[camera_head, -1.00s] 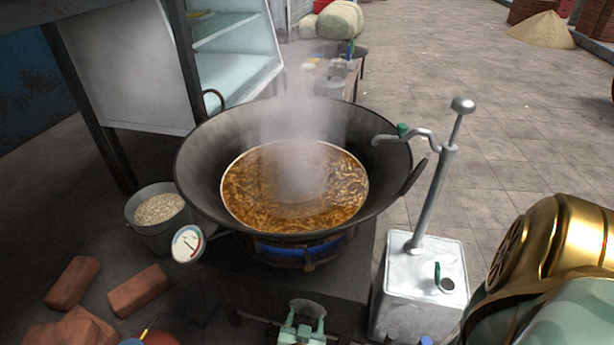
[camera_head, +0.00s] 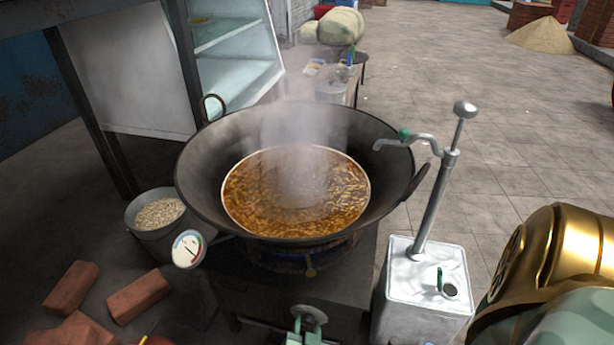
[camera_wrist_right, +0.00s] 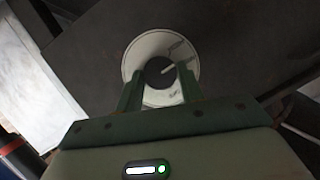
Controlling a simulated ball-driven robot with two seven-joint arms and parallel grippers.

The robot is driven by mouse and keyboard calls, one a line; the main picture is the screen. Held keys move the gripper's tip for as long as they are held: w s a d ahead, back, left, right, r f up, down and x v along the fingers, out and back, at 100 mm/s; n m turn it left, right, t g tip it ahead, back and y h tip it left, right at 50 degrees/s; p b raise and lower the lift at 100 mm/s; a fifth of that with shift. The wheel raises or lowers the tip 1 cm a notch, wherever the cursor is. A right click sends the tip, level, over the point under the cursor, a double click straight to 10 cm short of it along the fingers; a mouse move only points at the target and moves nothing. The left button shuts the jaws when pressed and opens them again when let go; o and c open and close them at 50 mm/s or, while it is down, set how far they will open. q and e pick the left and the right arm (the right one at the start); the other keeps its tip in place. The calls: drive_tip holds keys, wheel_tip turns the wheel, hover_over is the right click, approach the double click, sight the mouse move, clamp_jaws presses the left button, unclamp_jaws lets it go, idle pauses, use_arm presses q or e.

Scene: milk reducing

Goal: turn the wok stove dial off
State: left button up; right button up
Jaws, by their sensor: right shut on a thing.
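The wok stove dial shows in the right wrist view as a dark knob (camera_wrist_right: 159,71) with a pale pointer, on a round white plate with markings. My right gripper (camera_wrist_right: 160,88) is shut on this knob, with one green finger on each side. In the head view the right gripper (camera_head: 306,326) shows at the bottom edge, against the front of the stove (camera_head: 345,285), and hides much of the dial. The large black wok (camera_head: 225,130) sits on the stove, holding steaming brown liquid. No blue flame shows under it. My left gripper is out of view.
A metal can with a hand pump (camera_head: 425,290) stands right of the stove. A round gauge (camera_head: 188,249) is at the wok's left. A bucket of pale grains (camera_head: 150,245) and several bricks (camera_head: 138,295) are at the left.

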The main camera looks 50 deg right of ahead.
drive_tip(key=shift+s+f+m+t+b, duration=0.2)
drive_tip(key=shift+m+t+b, duration=0.45)
drive_tip(key=shift+m, duration=0.25)
drive_tip(key=shift+m+t, duration=0.35)
drive_tip(key=shift+m, duration=0.15)
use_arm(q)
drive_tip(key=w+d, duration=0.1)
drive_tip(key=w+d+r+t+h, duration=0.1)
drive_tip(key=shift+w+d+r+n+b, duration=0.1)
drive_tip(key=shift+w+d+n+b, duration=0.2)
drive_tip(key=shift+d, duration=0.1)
use_arm(e)
drive_tip(key=o, duration=0.9)
drive_tip(key=shift+c, duration=0.2)
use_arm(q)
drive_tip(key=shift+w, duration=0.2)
use_arm(e)
drive_tip(key=shift+o, duration=0.6)
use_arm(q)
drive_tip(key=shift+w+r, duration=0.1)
use_arm(e)
drive_tip(key=shift+r, duration=0.1)
